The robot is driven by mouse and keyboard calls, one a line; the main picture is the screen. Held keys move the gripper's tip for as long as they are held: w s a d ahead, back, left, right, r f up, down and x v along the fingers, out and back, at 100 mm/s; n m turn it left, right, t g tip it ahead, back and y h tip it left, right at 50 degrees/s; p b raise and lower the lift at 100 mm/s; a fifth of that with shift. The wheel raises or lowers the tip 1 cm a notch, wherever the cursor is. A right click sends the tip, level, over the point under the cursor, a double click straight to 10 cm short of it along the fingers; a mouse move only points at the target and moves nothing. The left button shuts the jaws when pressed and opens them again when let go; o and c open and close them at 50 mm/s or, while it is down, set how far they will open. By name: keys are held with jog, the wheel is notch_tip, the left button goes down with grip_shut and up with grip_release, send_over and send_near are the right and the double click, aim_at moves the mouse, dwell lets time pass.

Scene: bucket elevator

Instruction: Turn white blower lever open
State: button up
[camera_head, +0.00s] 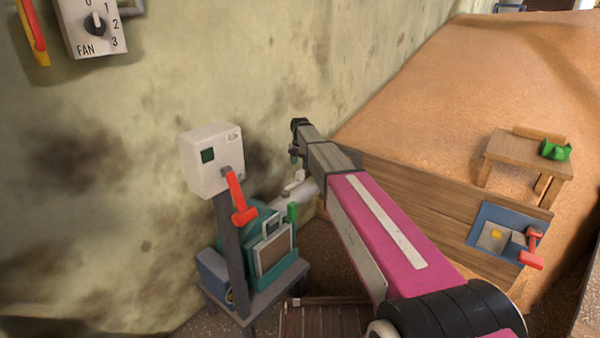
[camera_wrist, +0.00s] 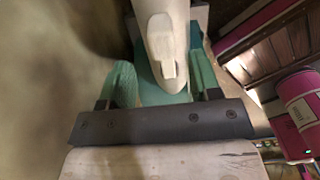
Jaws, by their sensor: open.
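The white blower lever (camera_head: 295,181) is a small white handle on the pale pipe (camera_head: 303,193) of the green blower (camera_head: 262,226), by the wall. In the wrist view a white, rounded piece (camera_wrist: 160,45), likely the lever or its pipe, lies between my two green-padded fingers. My gripper (camera_wrist: 163,78) is open, with one finger on either side of that piece; I cannot tell whether either touches it. In the head view my gripper (camera_head: 294,157) is small and dark, above and close to the lever, partly hidden by my arm.
A white box with a red lever (camera_head: 238,198) stands on a post left of the blower. A fan dial (camera_head: 96,24) is on the wall. A wooden grain bin (camera_head: 420,200) is at right, with another red lever (camera_head: 532,250) and a small table (camera_head: 515,150).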

jog(key=shift+r, duration=2.1)
